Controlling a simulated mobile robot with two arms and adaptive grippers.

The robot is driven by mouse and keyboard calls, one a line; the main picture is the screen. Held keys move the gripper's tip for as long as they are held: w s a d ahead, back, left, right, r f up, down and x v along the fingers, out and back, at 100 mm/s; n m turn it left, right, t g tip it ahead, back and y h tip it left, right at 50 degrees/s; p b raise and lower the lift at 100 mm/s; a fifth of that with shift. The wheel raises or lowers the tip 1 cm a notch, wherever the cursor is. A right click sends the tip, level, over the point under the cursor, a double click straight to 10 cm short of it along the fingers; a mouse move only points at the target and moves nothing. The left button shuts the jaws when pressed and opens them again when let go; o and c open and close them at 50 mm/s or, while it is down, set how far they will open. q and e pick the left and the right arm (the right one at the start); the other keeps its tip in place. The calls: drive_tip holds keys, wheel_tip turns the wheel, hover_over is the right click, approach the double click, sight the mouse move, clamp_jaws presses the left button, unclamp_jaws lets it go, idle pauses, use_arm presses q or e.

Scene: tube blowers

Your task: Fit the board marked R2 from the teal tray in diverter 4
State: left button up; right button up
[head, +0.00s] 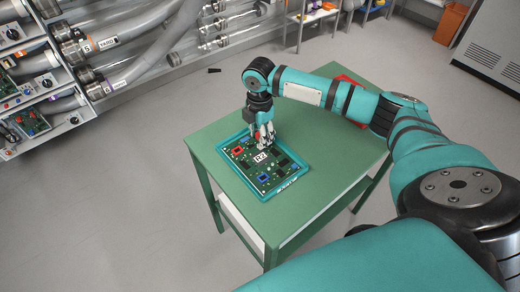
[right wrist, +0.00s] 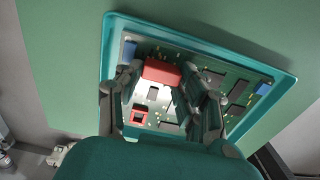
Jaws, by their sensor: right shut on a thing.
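The board marked R2 (head: 272,172) is a green circuit board with a white R2 label, lying flat in the teal tray (head: 240,175) on a green table. My right gripper (head: 264,146) points down at the board's far edge, shut on the board at its red block. In the right wrist view, its fingers stand on both sides of the red block (right wrist: 162,72). The board shows no clear gap from the tray. Diverter 4 cannot be made out by its number. My left gripper is not in view.
Pipes with numbered labels (head: 108,43) and open housings stand at the left. One lower housing holds a circuit board (head: 30,122). A red object (head: 350,82) lies on the table's far side, behind my right arm. The floor between table and housings is mostly clear.

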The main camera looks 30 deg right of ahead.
drive_tip(key=shift+r, duration=0.2)
clamp_jaws()
drive_tip(key=shift+r, duration=0.25)
drive_tip(key=r, duration=0.2)
drive_tip(key=shift+s+r, duration=0.3)
drive_tip(key=shift+r, duration=0.05)
drive_tip(key=s, duration=0.5)
drive_tip(key=s+a+r+b, duration=0.1)
drive_tip(key=s, duration=0.4)
drive_tip(key=s+a, duration=0.1)
drive_tip(key=s, duration=0.4)
drive_tip(key=shift+s+a+r, duration=0.1)
drive_tip(key=shift+a+r, duration=0.15)
drive_tip(key=shift+a, duration=0.1)
